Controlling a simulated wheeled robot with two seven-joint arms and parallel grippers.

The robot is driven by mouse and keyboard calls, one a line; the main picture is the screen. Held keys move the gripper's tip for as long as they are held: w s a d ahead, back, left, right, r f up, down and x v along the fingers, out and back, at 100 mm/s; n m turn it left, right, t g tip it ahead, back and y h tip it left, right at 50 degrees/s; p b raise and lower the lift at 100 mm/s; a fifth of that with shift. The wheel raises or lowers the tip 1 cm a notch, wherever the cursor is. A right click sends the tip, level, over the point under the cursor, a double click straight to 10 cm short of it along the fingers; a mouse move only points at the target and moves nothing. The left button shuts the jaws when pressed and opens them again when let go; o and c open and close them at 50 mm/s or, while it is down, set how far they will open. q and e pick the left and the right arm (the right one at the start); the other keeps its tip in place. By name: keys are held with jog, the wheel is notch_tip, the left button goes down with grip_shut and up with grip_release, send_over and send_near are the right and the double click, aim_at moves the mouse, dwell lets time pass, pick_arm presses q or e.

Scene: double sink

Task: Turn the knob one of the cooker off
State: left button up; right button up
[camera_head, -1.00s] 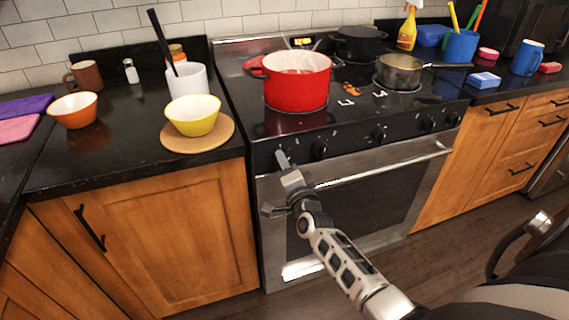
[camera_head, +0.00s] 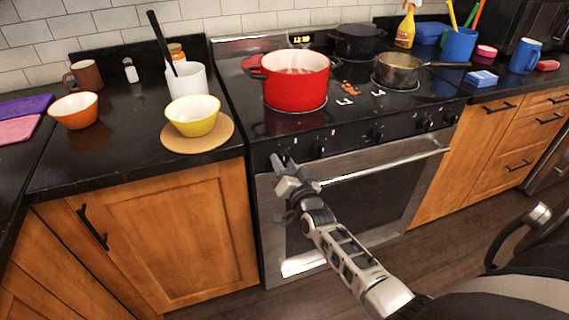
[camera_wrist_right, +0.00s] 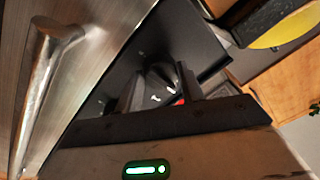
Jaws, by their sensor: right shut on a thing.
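The cooker (camera_head: 345,200) has a dark front panel with a row of black knobs. My right gripper (camera_head: 281,161) is at the left end of this panel. In the right wrist view, the gripper (camera_wrist_right: 157,97) has knob one (camera_wrist_right: 160,76), a dark round knob, between its two fingers, and it is shut on it. In the head view the fingers mostly hide that knob. The nearest knob to the right (camera_head: 318,147) is clear of the gripper. My left gripper is not in view.
A red pot (camera_head: 295,88) and a grey pan (camera_head: 398,70) stand on the hob. The steel oven handle (camera_head: 385,161) runs below the knobs, close to my right gripper. A yellow bowl (camera_head: 193,117) sits on a round board on the left counter.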

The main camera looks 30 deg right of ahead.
dwell(0.4)
jog(key=o, duration=1)
jog(key=v, duration=1.6)
jog(key=s+a+f+n+g+y, duration=0.3)
jog(key=s+a+f+n+g, duration=0.1)
jog(key=a, duration=0.4)
jog(key=s+a+f+n+g+y, duration=0.3)
jog(key=s+a+n+g, duration=0.1)
jog(key=s+a+n, duration=0.2)
jog(key=a+n, duration=0.1)
jog(key=a, duration=0.1)
jog(key=shift+s+a+f+n+y, duration=0.3)
jog(key=shift+s+a+f, duration=0.05)
jog(key=shift+f, duration=0.05)
